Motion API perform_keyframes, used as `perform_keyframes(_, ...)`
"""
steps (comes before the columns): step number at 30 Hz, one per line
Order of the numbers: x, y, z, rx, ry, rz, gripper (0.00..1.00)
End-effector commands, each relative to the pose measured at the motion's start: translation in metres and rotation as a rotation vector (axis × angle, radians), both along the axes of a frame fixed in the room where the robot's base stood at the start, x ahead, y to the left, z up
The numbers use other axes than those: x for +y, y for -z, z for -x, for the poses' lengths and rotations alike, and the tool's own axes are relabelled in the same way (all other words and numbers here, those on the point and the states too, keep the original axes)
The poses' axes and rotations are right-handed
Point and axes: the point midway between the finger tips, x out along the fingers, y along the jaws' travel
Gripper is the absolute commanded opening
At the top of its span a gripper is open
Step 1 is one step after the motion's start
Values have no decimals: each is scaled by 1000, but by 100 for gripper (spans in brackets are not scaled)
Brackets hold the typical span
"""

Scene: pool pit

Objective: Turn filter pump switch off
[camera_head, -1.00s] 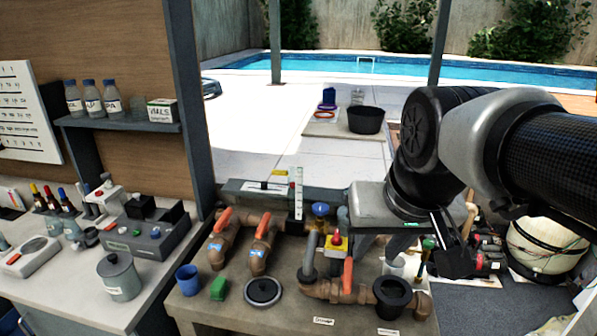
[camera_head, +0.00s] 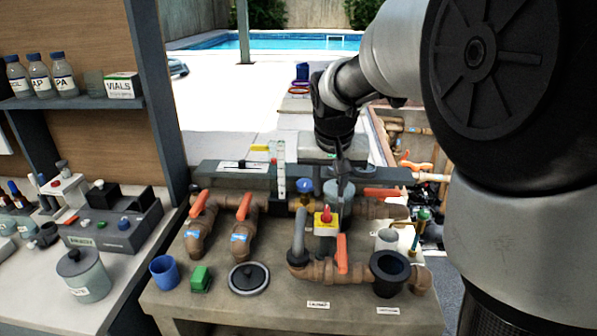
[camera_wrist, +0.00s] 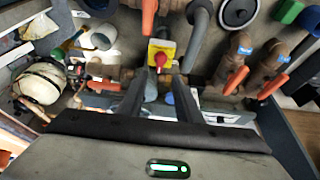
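A yellow switch box with a red knob (camera_head: 326,217) stands among the brown pipes on the grey bench; I take it for the filter pump switch. It also shows in the wrist view, its red knob (camera_wrist: 160,59) lying just beyond my fingertips. My gripper (camera_head: 341,188) points down, above and close behind the switch. In the wrist view the two fingers of my gripper (camera_wrist: 160,78) are apart, with nothing between them. I cannot tell whether a finger touches the knob. The lower part of the switch is partly hidden among pipes.
Red-handled valves (camera_head: 244,207) stand to the left on the pipes, another red handle (camera_head: 342,254) just in front. A black open strainer pot (camera_head: 390,272), a black round lid (camera_head: 249,278), a blue cup (camera_head: 164,271) and a green block (camera_head: 200,279) crowd the bench (camera_head: 240,312).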

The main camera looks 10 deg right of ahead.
Motion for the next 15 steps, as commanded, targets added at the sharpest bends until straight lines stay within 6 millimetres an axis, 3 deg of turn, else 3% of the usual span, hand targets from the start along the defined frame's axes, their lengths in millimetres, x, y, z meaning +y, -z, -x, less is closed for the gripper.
perform_keyframes(6,-4,47,-17,5,1,1,31)
perform_keyframes(15,-7,81,-32,1,0,0,31)
